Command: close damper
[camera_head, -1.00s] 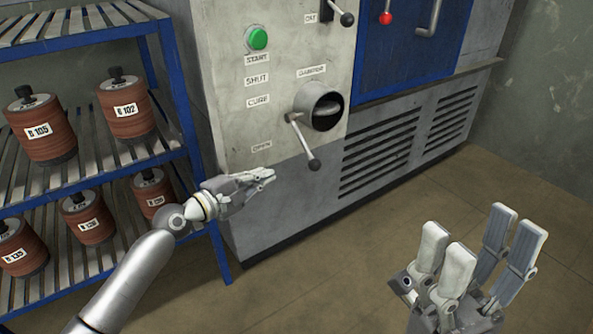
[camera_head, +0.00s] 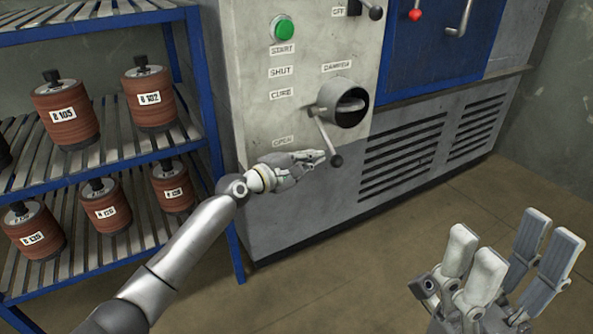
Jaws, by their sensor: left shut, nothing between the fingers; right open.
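The damper (camera_head: 351,104) is a round grey pipe opening on the machine's front, with a flap visible inside it. Its lever (camera_head: 324,135) points down and slightly right and ends in a dark ball knob (camera_head: 337,160). Labels SHUT (camera_head: 280,71), CURE (camera_head: 281,94) and OPEN (camera_head: 283,141) run down the panel to its left; the lever is at about the OPEN level or lower. My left gripper (camera_head: 322,156) is shut and empty, its fingertips just left of the knob; whether they touch cannot be told. My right gripper (camera_head: 509,258) is open and empty at the lower right.
A blue rack (camera_head: 205,100) with several numbered brown disc stacks (camera_head: 155,98) stands at the left. A green START button (camera_head: 284,28), an upper black-knobbed lever (camera_head: 375,12) and a blue door (camera_head: 430,45) are above. The floor at the right is clear.

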